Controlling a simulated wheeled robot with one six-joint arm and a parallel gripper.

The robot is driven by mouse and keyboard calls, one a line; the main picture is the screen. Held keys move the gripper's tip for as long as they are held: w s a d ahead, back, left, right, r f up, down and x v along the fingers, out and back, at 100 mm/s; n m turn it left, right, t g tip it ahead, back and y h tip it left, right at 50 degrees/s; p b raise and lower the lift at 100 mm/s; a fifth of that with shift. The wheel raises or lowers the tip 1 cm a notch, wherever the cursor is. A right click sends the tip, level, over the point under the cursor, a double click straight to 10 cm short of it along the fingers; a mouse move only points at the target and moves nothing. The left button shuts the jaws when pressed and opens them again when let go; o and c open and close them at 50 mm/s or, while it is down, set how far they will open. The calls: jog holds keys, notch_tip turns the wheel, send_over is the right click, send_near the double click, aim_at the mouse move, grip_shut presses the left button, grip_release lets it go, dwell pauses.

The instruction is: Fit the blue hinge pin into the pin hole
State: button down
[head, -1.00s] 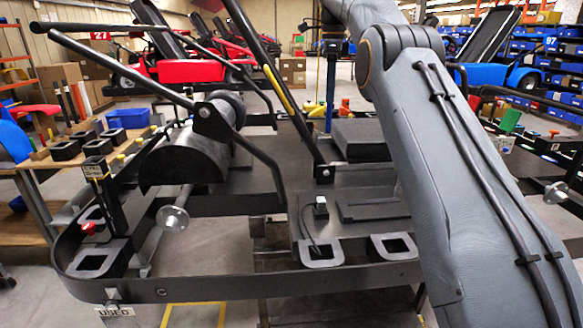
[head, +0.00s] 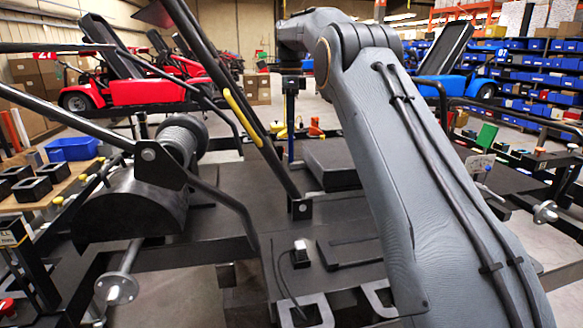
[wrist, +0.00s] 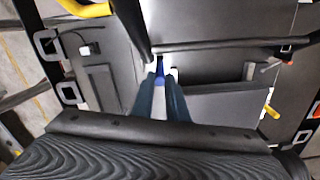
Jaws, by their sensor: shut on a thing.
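The blue hinge pin (wrist: 161,72) shows in the wrist view at the tips of my gripper (wrist: 160,82), between its two long dark-blue fingers. My gripper is shut on it. Pale patches lie beside and beyond the pin, close to a dark bar. I cannot tell whether the pin touches anything there. I cannot pick out the pin hole in either view.
A slanted dark post with a yellow strip (head: 243,113) stands left of my gripper. A black drum-like housing (head: 135,208) is at the left of the frame. A blue bin (head: 72,148) stands on the bench behind. My arm covers much of the right side.

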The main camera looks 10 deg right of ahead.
aim_at(291, 162)
notch_tip(291, 162, down, 13)
jog(key=p, duration=0.3)
jog(key=shift+p, duration=0.3)
jog(key=shift+f, duration=0.2)
jog(key=c, duration=2)
grip_release()
notch_tip(291, 162, up, 12)
jog(key=b, duration=0.3)
jog(key=shift+r+b, duration=0.2)
jog(key=shift+b, duration=0.2)
jog(key=shift+s+f+n, duration=0.3)
jog(key=s+f+n, duration=0.6)
jog(key=s+f, duration=0.1)
jog(key=s, duration=0.7)
jog(key=s+f+n, duration=0.7)
jog(key=s, duration=0.7)
jog(key=s+f+n, duration=0.7)
jog(key=s, duration=0.7)
jog(key=shift+s+d+t, duration=0.1)
jog(key=shift+s+t, duration=0.15)
jog(key=shift+t, duration=0.15)
